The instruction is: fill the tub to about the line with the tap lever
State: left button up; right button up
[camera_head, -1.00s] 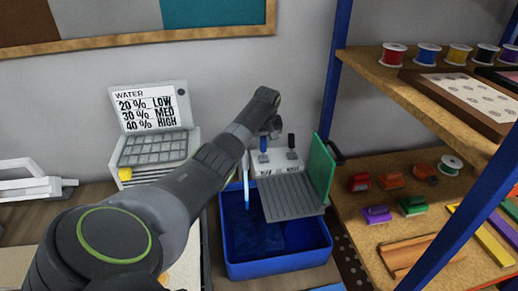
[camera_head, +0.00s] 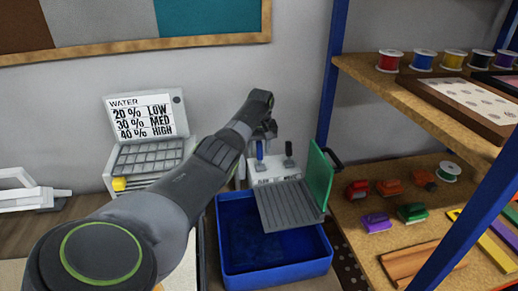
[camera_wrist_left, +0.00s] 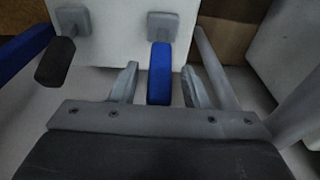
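The blue tub (camera_head: 278,267) stands on the bench below the tap unit. Its inside is dark blue; I cannot make out the water level or a fill line. The tap unit (camera_head: 275,170) is a pale box with a blue lever (camera_head: 260,149) and a black lever (camera_head: 289,148). My left gripper (camera_head: 268,130) is at the blue lever. In the left wrist view its fingers (camera_wrist_left: 158,86) stand open on either side of the blue lever (camera_wrist_left: 160,72), with gaps showing. The black lever (camera_wrist_left: 55,62) is outside the fingers. My right gripper is not in view.
A grey ribbed plate (camera_head: 288,206) with a green panel (camera_head: 319,177) covers part of the tub. A sign reading WATER, 20% LOW, 30% MED, 40% HIGH (camera_head: 143,117) stands behind my arm. Shelves (camera_head: 410,92) with spools and coloured pieces are at right.

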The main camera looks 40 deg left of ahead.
aim_at(260, 157)
pick_arm(q)
jog(key=shift+d, duration=0.1)
notch_tip(260, 157, up, 17)
jog(key=s+d+b, duration=0.1)
jog(key=shift+s+d+b, duration=0.3)
jog(key=shift+s+d, duration=0.05)
jog(key=shift+d, duration=0.05)
dwell(0.7)
